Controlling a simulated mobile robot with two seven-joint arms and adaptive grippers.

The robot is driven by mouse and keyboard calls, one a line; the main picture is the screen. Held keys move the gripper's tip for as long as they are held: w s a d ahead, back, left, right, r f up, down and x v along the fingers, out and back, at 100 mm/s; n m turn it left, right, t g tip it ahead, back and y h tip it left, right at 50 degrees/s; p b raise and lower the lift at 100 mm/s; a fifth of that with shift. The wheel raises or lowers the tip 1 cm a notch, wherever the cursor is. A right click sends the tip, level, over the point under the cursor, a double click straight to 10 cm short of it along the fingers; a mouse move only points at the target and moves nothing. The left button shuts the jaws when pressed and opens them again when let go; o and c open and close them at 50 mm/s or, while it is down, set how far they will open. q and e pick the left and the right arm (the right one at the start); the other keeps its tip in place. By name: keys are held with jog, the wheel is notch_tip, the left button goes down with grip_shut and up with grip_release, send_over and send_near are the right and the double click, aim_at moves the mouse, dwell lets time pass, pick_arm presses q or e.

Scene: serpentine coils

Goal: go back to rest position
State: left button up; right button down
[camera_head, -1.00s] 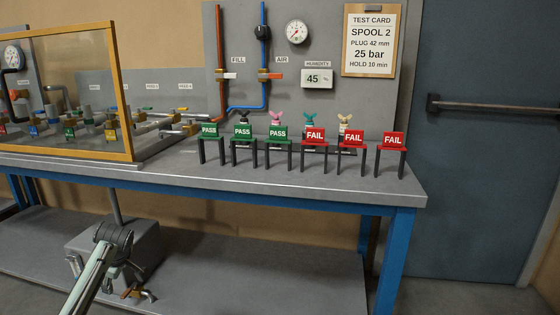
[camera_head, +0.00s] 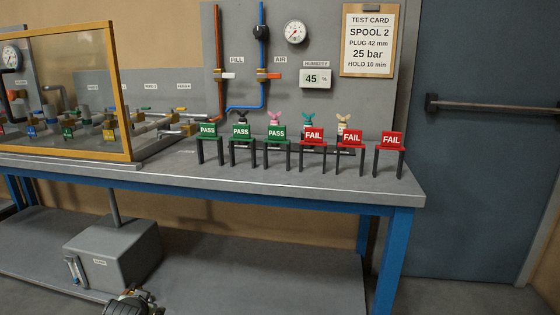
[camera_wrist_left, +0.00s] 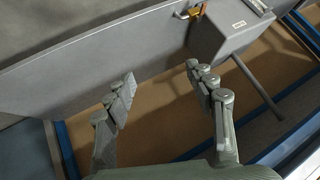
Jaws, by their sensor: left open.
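My left gripper (camera_wrist_left: 165,85) shows in the left wrist view with its fingers spread wide and nothing between them. It is open and empty. In that view the grey box (camera_wrist_left: 225,28) on the lower shelf lies beyond the right fingers. In the head view, a dark part at the bottom edge in front of the grey box (camera_head: 112,250) seems to be my left arm's end; its fingers cannot be made out there. My right gripper is in neither view.
The workbench (camera_head: 330,193) carries several green PASS and red FAIL stands (camera_head: 312,136) along its front. A framed clear screen (camera_head: 122,90) stands at the left over pipework. The lower shelf (camera_head: 250,275) is clear right of the box. A blue door (camera_head: 480,150) is at the right.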

pick_arm(q)
jog(key=s+d+f+g, duration=0.2)
jog(key=s+f, duration=0.6)
jog(key=s, duration=0.5)
jog(key=s+d+f+g+h, duration=0.1)
jog(key=s+d+f+g, duration=0.1)
jog(key=s+f, duration=0.6)
jog(key=s+d+f+g, duration=0.2)
jog(key=s+f, duration=0.6)
jog(key=s, duration=1)
jog(key=d, duration=0.2)
jog(key=shift+d+f+h, duration=0.2)
jog(key=shift+d+h, duration=0.1)
